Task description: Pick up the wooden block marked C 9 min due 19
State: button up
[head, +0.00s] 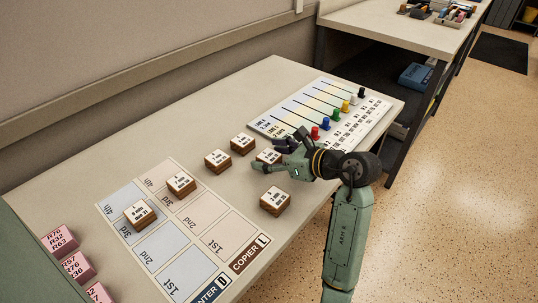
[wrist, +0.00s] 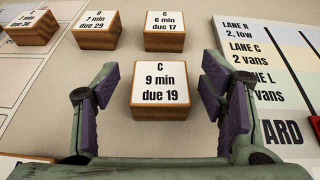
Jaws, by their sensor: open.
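The wooden block marked C 9 min due 19 (wrist: 160,92) has a white top and brown sides. It sits on the table between the two fingers of my gripper (wrist: 158,85), with a visible gap on each side. In the head view the block (head: 268,156) is partly hidden by my gripper (head: 270,152). My gripper is open and holds nothing. The fingers have purple pads and point toward the wall side.
The block marked C 6 min due 17 (wrist: 165,30) and another reading 7 min due 29 (wrist: 96,29) stand just beyond. Another block (head: 274,200) stands near the table's front edge. A lane board with coloured pegs (head: 345,115) lies right; a marked mat (head: 190,225) with blocks lies left.

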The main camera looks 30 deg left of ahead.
jog(key=shift+a+f, duration=0.15)
jog(key=shift+a, duration=0.05)
jog(key=shift+c, duration=0.5)
jog(key=c, duration=1.1)
